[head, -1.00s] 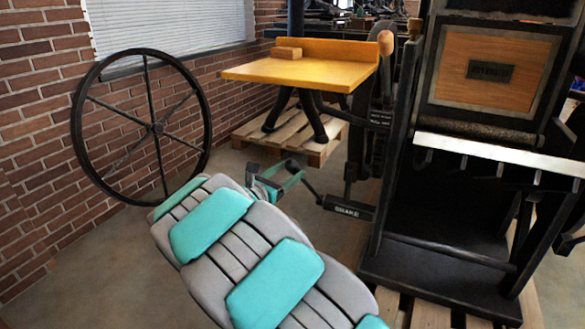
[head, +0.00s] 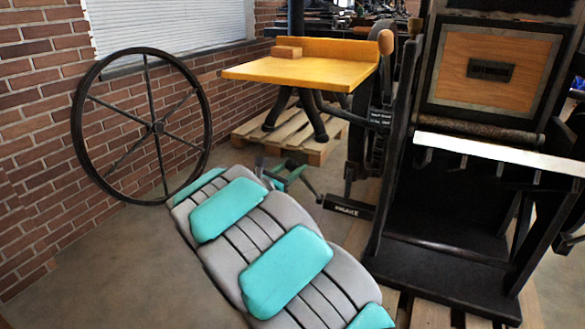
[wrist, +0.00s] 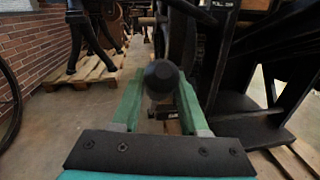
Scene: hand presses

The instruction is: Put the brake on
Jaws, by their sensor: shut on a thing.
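The brake (head: 348,206) is a black block with a blurred white label, low beside the press in the head view. A thin dark lever runs from its left end up toward my gripper (head: 291,176). In the wrist view, a round black knob (wrist: 162,76) sits between the two green fingers of my gripper (wrist: 161,84), which is shut on it. The brake block shows partly behind the knob in the wrist view (wrist: 165,112). My arm hides part of the gripper in the head view.
The black press (head: 440,255) stands close on the right, on a wooden pallet. A yellow table (head: 300,70) with a small wooden block is behind. A large spoked wheel (head: 158,128) leans by the brick wall at left. Floor between is bare.

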